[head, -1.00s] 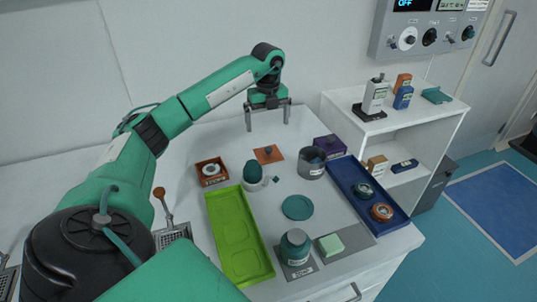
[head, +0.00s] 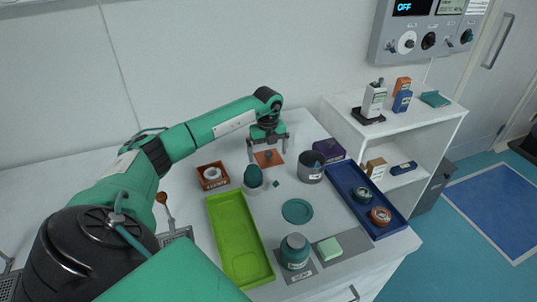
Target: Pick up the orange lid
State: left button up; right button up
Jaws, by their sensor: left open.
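The orange lid (head: 265,161) is a flat square plate with a small dark knob, lying on the white table near the back. My left gripper (head: 268,154) is open, pointing down over the lid. Its two fingers stand apart, one to each side of the knob in the picture. I cannot tell whether the fingertips touch the lid or the table. The gripper holds nothing. My right gripper is not in view.
An orange-brown box (head: 212,176) stands to the left, and a grey pot (head: 311,168) to the right. A teal-topped white jar (head: 254,179) stands in front. A green tray (head: 223,220) and a blue tray (head: 345,180) lie nearer. The wall is behind.

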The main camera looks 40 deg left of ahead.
pick_arm(q)
jog(key=c, duration=1)
jog(key=shift+r, duration=0.15)
